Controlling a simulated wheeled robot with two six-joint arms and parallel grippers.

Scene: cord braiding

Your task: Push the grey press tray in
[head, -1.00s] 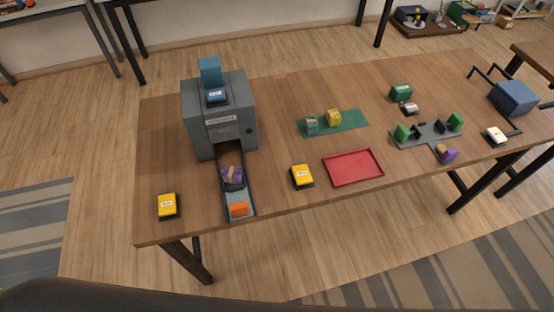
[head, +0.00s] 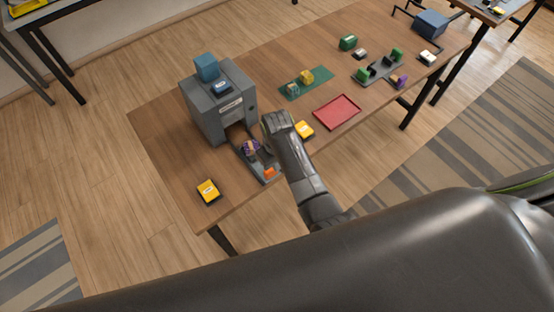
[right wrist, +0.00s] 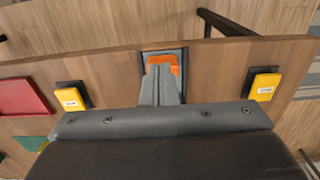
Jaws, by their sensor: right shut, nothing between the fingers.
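The grey press (head: 218,104) stands at the left of the table. Its grey tray (head: 256,168) sticks out of the front opening, with an orange block (head: 269,173) at its outer end and a purple-and-tan piece (head: 251,148) further in. My right gripper (head: 267,130) is shut and empty, beside the tray on its right in the head view. In the right wrist view the shut fingers (right wrist: 161,84) overlap the tray's outer end, hiding part of the orange block (right wrist: 175,65). I cannot tell whether they touch. My left gripper is out of view.
Yellow-topped blocks lie on either side of the tray, one to the left (head: 208,191) and one to the right (head: 304,130). A red tray (head: 337,112) and a green mat (head: 306,84) lie further right. The table's front edge is close to the tray's end.

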